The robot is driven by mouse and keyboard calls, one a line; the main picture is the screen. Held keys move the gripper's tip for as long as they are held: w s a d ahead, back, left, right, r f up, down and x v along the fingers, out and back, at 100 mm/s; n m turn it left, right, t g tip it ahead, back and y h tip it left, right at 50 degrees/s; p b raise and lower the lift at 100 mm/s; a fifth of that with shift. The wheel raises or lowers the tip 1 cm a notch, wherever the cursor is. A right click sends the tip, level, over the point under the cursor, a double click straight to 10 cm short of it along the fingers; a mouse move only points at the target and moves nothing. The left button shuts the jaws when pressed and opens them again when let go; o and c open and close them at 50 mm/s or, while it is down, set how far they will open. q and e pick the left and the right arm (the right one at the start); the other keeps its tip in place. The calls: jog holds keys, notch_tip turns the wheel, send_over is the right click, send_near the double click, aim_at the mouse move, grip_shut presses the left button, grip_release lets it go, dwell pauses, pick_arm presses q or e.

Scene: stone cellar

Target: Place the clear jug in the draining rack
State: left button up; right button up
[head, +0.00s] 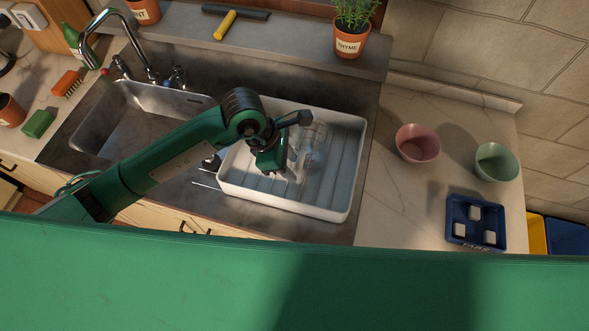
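The clear jug (314,141) is see-through and sits within the outline of the white draining rack (350,163), in its middle part. Whether it rests on the rack floor or hangs just above it I cannot tell. My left arm reaches over the sink from the left, and my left gripper (295,158) is at the jug's left side, over the rack. A pale upright shape shows between the gripper and the jug. The fingertips are small and partly hidden, so whether they are closed on the jug is unclear. My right gripper is not in view.
The sink (134,141) with its tap (118,14) lies left of the rack. A pink bowl (417,143), a green bowl (496,162) and a blue tray (476,223) stand on the right counter. A potted thyme (348,38) and a squeegee (225,24) are on the back ledge.

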pick_arm(q)
jog(key=b+v, duration=0.3)
jog(key=v, duration=0.6)
